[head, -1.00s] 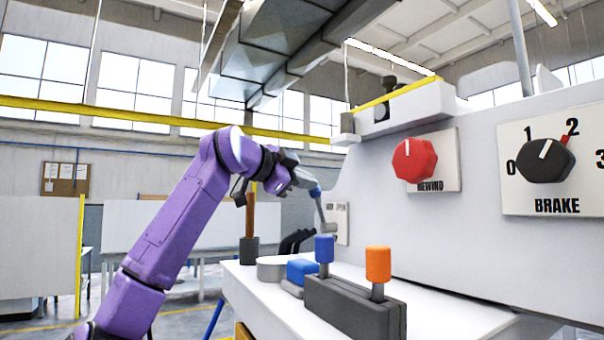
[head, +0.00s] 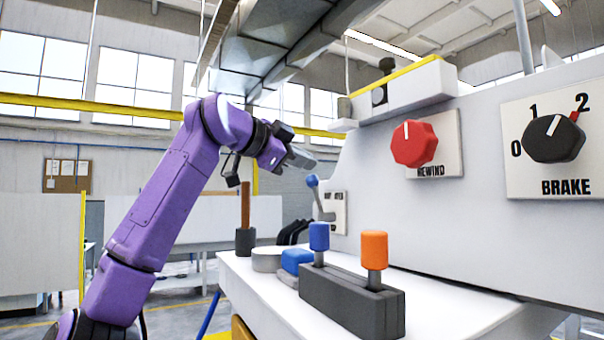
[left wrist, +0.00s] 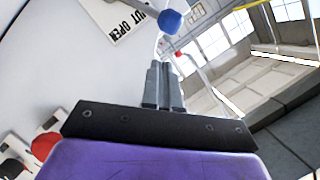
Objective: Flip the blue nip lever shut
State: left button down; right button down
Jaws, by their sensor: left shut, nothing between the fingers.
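The blue nip lever (head: 312,181) is a blue ball on a thin grey stem, low on the machine's pale side panel. It leans up and to the left in the head view, beside a small plate marked with SHUT and OPEN (head: 338,210). My left gripper (head: 314,163) is shut and empty, just above the blue ball and apart from it in the head view. In the left wrist view the shut fingers (left wrist: 163,68) point toward the blue ball (left wrist: 171,20), which shows beyond their tips. My right gripper is not in view.
A red REWIND knob (head: 414,143) and a black BRAKE knob (head: 553,138) are on the panel to the right. On the white bench stand a grey block (head: 345,298) with blue and orange-topped handles, a blue block (head: 296,262) and a pale round item (head: 267,259).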

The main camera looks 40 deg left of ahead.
pick_arm(q)
jog(key=b+v, duration=0.1)
jog(key=v, duration=0.9)
jog(key=shift+s+f+b, duration=0.2)
jog(key=shift+b, duration=0.15)
jog(key=shift+s, duration=0.15)
